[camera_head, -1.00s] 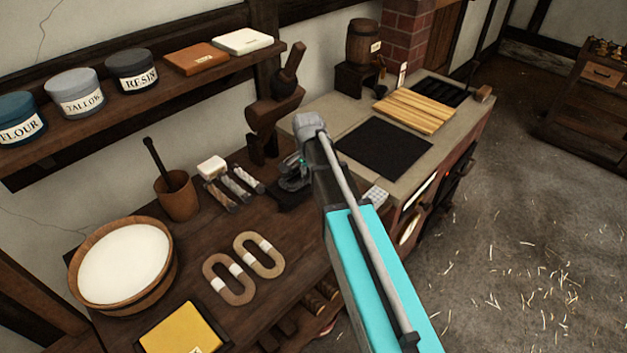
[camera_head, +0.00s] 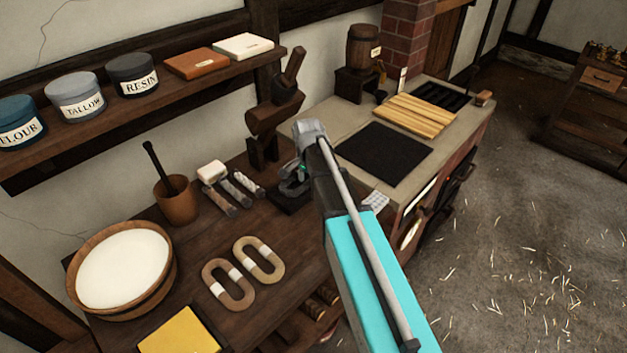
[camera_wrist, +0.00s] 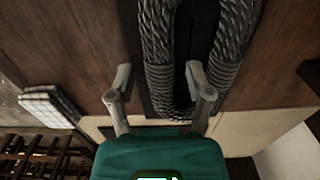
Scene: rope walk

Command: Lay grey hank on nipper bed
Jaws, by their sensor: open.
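In the wrist view the grey hank (camera_wrist: 158,40) is a thick, dark grey twisted rope loop with bound bands on its two strands. It lies over a narrow dark strip on brown wood. My gripper (camera_wrist: 160,95) is open, its fingers either side of the left strand near the loop's end; the right finger is close to the right strand. I cannot tell whether they touch it. In the head view my gripper (camera_head: 297,176) is mostly hidden behind my arm, above a small dark base (camera_head: 287,200). I cannot pick out the nipper bed with certainty.
Two tan hanks (camera_head: 229,285) lie on the bench, left of my arm. A black mat (camera_head: 383,151) lies on the grey counter to the right.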

